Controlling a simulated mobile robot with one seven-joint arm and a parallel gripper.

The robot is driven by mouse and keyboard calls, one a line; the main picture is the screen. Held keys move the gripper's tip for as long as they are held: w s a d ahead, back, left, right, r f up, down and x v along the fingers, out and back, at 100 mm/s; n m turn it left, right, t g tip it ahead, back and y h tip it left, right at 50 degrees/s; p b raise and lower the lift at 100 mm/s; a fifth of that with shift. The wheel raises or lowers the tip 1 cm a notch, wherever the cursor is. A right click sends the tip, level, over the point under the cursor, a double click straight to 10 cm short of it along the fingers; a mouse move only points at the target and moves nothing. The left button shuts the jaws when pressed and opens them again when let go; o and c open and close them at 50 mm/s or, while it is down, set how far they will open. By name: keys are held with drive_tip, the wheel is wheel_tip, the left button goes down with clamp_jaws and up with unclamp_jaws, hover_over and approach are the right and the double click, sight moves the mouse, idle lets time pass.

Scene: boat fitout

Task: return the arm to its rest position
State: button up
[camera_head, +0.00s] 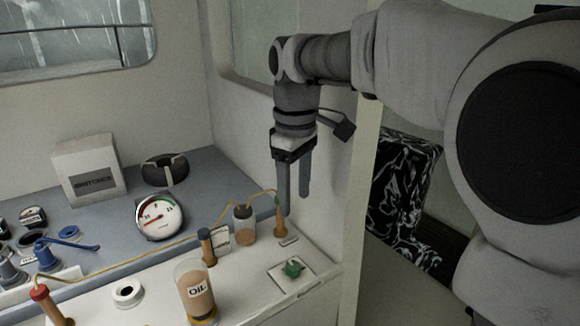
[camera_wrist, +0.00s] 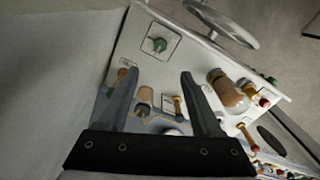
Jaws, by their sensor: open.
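My gripper (camera_head: 295,190) hangs from my arm at the right of the head view, fingers pointing down, above the right end of the counter. Its two fingers are apart with nothing held between them. The wrist view also shows my gripper (camera_wrist: 156,90) open, with the counter and its small items beyond the fingertips. My arm reaches in from the right side of the head view, bent down at the wrist.
The white counter (camera_head: 150,305) holds an oil jar (camera_head: 194,290), a smaller jar (camera_head: 244,226), a green knob (camera_head: 293,268) and a white ring (camera_head: 127,292). A gauge (camera_head: 159,216) and a switches box (camera_head: 88,172) stand behind. A wall post (camera_head: 362,200) stands right of my gripper.

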drive_tip(key=s+d+f+m+t, duration=0.2)
drive_tip(key=s+d+m, duration=0.3)
drive_tip(key=s, duration=0.4)
drive_tip(key=s+d+f+m+t, duration=0.2)
drive_tip(key=s+d+m, duration=0.4)
drive_tip(key=s, duration=0.3)
drive_tip(key=shift+s+d+f+t, duration=0.2)
drive_tip(key=shift+s+d+t, duration=0.15)
drive_tip(key=shift+d+t, duration=0.25)
